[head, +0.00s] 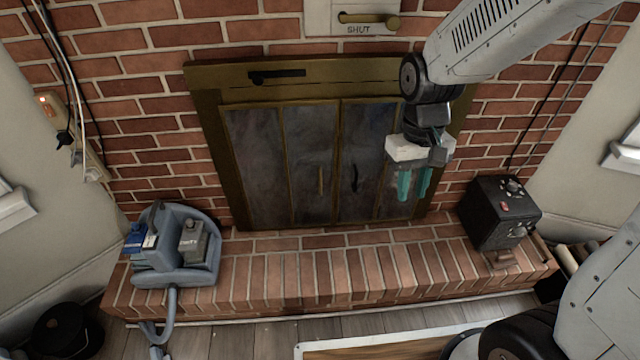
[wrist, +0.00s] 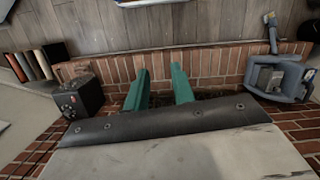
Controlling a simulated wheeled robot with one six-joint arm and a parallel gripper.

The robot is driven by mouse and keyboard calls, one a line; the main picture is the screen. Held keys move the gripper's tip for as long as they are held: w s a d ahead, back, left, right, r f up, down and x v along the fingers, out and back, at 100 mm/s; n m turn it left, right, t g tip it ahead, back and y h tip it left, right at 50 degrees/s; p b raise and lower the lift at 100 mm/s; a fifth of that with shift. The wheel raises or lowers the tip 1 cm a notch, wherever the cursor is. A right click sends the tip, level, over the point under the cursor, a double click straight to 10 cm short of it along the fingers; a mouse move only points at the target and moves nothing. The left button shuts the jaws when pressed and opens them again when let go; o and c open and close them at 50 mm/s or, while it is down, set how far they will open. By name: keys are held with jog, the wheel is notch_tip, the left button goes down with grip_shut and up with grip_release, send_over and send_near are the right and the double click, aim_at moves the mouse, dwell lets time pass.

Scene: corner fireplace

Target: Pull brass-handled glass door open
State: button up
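The brass-handled glass door (head: 305,140) is the left bifold of the fireplace's brass-framed doors in the head view. It looks shut. Its upright brass handle (head: 321,181) sits near the middle of the doors. My gripper (head: 412,186) hangs in front of the right door, to the right of the brass handle and apart from it. Its two teal fingers point down, spread with an empty gap. The fingers also show in the wrist view (wrist: 160,88), where the doors and handle cannot be made out.
The right glass door (head: 366,140) has a black handle (head: 354,178). A brick hearth (head: 300,280) runs below. A blue-grey caddy (head: 176,248) stands at its left, a black box with knobs (head: 499,215) at its right. A damper plate marked SHUT (head: 352,18) is above. The hearth's middle is clear.

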jog(key=w+a+f+t, duration=0.1)
jog(key=w+a+f, duration=0.2)
jog(key=w+f, duration=0.5)
jog(key=w+a+f+t, duration=0.1)
jog(key=w+a+f, duration=0.25)
jog(key=f, duration=0.75)
jog(key=t+y, duration=0.4)
jog(key=t, duration=1.4)
send_near(320, 192)
jog(key=w+r, duration=0.3)
jog(key=r, duration=0.1)
jog(key=shift+n, duration=0.4)
jog(key=x, duration=0.7)
jog(key=shift+w+a+r, duration=0.1)
jog(key=shift+w+a, duration=0.15)
grip_shut()
